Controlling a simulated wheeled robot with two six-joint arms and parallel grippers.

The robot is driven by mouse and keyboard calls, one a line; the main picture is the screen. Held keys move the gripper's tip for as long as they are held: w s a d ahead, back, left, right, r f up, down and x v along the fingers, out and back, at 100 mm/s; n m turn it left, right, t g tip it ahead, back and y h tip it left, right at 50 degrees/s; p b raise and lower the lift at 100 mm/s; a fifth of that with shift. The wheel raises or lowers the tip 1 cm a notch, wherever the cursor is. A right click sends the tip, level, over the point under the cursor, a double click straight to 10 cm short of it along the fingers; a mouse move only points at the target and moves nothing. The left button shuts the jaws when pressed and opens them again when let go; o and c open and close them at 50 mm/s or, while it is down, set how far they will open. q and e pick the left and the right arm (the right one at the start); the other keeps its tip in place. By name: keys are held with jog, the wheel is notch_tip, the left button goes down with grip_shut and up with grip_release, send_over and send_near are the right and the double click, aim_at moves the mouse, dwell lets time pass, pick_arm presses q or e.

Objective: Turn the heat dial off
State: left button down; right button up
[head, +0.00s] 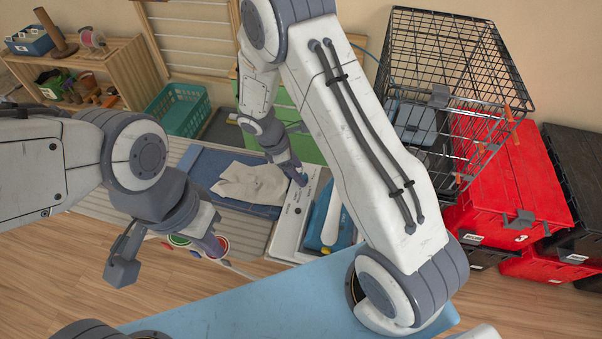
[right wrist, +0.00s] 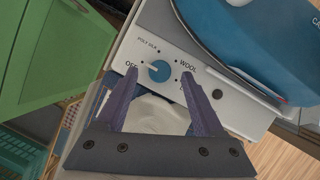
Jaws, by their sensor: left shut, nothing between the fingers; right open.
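The heat dial (right wrist: 158,71) is a small blue knob with a white pointer on a pale panel (right wrist: 200,93). The pointer is turned left, toward the OFF side; POLY SILK and WOOL labels also show around the dial. My right gripper (right wrist: 160,74) is open, with one fingertip on each side of the dial in the picture; I cannot tell if they touch it. In the head view my right gripper (head: 299,178) is over the panel (head: 290,222), and the dial cannot be made out there. My left gripper (head: 217,252) is shut and empty, left of the panel.
A blue iron (head: 332,212) stands right beside the panel; it also shows in the right wrist view (right wrist: 245,30). A white cloth (head: 250,184) lies on a blue board left of it. A wire crate (head: 455,60) and red totes (head: 515,185) stand to the right.

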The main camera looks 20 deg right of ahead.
jog(key=v, duration=0.8)
jog(key=shift+r+b, duration=0.3)
jog(key=shift+a, duration=0.1)
jog(key=s+a+r+m+y, duration=0.2)
jog(key=s+a+r, duration=0.1)
jog(key=s, duration=0.5)
jog(key=s+a+r+m+y, duration=0.1)
jog(key=s+a+r+m, duration=0.2)
jog(key=s+r, duration=0.2)
jog(key=s+a+r+m+y, duration=0.2)
jog(key=s+a+r+m, duration=0.1)
jog(key=s, duration=0.8)
jog(key=shift+r+t+y, duration=0.3)
jog(key=shift+r+t, duration=0.1)
jog(key=shift+r, duration=0.35)
jog(key=shift+s+a, duration=0.1)
jog(key=shift+a, duration=0.05)
